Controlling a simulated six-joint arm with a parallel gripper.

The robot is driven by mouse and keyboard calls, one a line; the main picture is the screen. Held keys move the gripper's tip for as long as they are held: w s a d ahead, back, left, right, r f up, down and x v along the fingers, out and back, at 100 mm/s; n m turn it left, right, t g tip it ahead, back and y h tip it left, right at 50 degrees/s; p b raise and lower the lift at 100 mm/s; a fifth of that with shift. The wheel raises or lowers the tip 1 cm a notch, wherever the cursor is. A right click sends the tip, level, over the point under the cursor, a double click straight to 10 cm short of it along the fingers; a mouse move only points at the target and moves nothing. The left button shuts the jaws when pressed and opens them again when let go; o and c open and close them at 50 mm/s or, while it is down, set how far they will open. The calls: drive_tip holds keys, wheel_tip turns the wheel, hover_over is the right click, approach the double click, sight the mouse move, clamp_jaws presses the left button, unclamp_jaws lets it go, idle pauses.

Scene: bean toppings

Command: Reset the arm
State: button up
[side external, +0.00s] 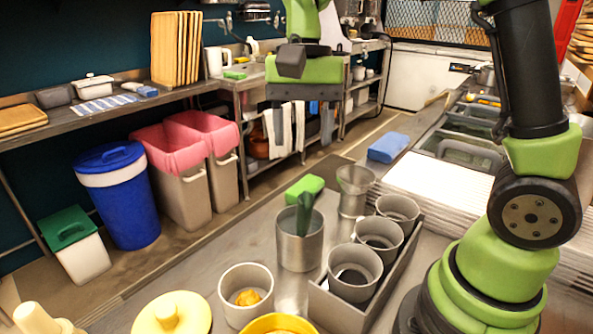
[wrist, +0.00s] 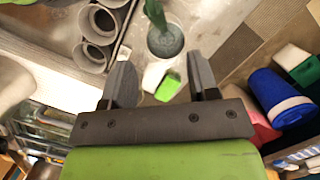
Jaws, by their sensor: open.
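My gripper (wrist: 163,85) is open and empty in the wrist view, its two dark fingers spread apart. In the side external view my green and black arm rises at the right, and my gripper (side external: 304,108) is high above the work counter, near the top middle. A metal pot (side external: 300,248) with a green-handled utensil (side external: 305,213) in it stands on the counter below; the pot also shows in the wrist view (wrist: 178,42), beyond the fingers. Nothing touches the gripper.
A grey holder (side external: 335,308) with several cups stands right of the pot. A cup with orange contents (side external: 233,282), a yellow lid (side external: 170,318), a green sponge (side external: 305,186) and a metal cup (side external: 355,190) are nearby. Air around the gripper looks clear.

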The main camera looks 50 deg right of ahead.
drive_tip(key=s+r+n+t, duration=0.2)
drive_tip(key=s+n+t, duration=0.1)
drive_tip(key=s, duration=0.3)
drive_tip(key=s+r+n+t, duration=0.3)
drive_tip(key=s+t, duration=0.2)
drive_tip(key=s, duration=0.1)
drive_tip(key=shift+s+a+t, duration=0.2)
drive_tip(key=shift+s+t, duration=0.1)
